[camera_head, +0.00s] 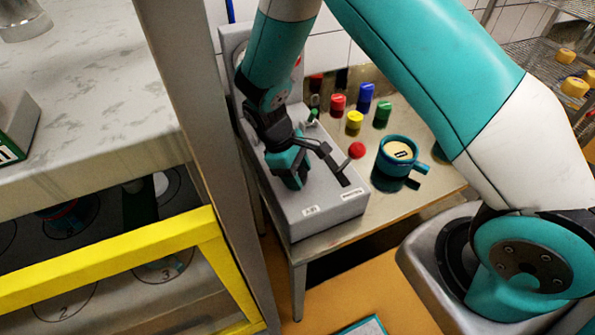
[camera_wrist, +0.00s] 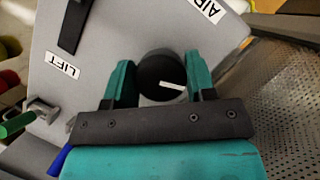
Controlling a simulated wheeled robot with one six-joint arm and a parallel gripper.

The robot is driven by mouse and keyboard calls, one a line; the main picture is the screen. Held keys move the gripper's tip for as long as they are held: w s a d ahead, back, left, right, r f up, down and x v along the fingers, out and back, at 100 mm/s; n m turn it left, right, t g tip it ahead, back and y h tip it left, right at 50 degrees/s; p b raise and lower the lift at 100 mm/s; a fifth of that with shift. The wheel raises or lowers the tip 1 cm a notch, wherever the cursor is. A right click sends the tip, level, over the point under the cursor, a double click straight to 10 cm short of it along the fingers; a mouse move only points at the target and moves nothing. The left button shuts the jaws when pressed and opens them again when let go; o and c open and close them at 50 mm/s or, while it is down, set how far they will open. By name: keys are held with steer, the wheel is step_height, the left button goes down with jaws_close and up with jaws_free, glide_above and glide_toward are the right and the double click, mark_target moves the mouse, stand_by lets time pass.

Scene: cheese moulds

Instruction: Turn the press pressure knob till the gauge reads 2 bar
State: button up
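A round black knob (camera_wrist: 160,72) with a white pointer line sits on the grey control box (camera_head: 320,207). In the wrist view the pointer slants to the picture's right and slightly down. My gripper (camera_wrist: 160,62) has one teal finger on each side of the knob. The fingers appear close against its sides, but I cannot tell whether they press on it. In the head view my gripper (camera_head: 290,178) is low over the box top and hides the knob. I cannot make out a gauge or its reading in either view.
Labels AIR (camera_wrist: 207,9) and LIFT (camera_wrist: 62,66) mark the box. A lever with a red ball end (camera_head: 356,150) rises at its right. A teal mould (camera_head: 397,156) and several coloured pieces stand on the bench (camera_head: 445,180). A grey post (camera_head: 200,110) stands close on the left.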

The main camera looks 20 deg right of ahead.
steer(key=shift+m, duration=0.4)
steer(key=m+y+b, duration=0.1)
steer(key=m, duration=0.1)
steer(key=m+g+y, duration=0.1)
steer(key=m, duration=0.2)
steer(key=shift+w+m+b, duration=0.1)
steer(key=shift+m+b, duration=0.2)
steer(key=shift+b, duration=0.05)
steer(key=m+y, duration=0.1)
steer(key=m, duration=0.2)
steer(key=shift+y, duration=0.3)
steer(key=shift+m+y, duration=0.6)
steer(key=shift+m, duration=1.3)
steer(key=o, duration=0.9)
steer(key=b+v, duration=0.3)
steer(key=v, duration=1.4)
steer(key=shift+d+r, duration=0.15)
steer(key=shift+r, duration=0.1)
